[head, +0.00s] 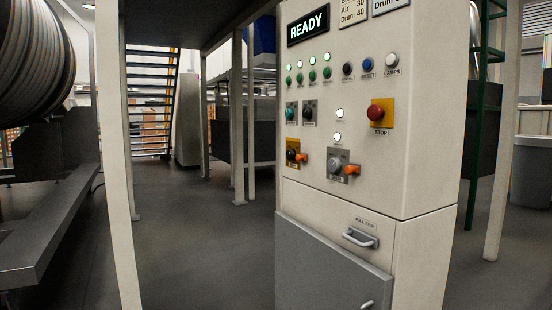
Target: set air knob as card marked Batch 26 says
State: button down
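A pale control cabinet (425,150) stands right of centre. On its face are a teal knob (290,112), a black knob (309,113), a black knob on a yellow plate (292,151) and a grey knob on a grey plate (337,165); the last two have orange parts beside them. Their labels are too small to read, so I cannot tell which is the air knob. A card (356,11) reads "Air 30, Drum 40"; its heading is cut off at the top edge. A second card (389,4) shows only part of a "Drum" line. My gripper is not in view.
A lit display (308,25) reads "READY". A red stop button (376,113) sits on a yellow plate. Green buttons, a blue reset button (367,64) and a drawer handle (360,238) are on the cabinet. A large drum (40,65) is at left. Floor between is clear.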

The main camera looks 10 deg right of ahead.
aim_at(289, 113)
jog(key=u, duration=0.55)
jog(key=i, duration=1.15)
jog(key=u, duration=0.1)
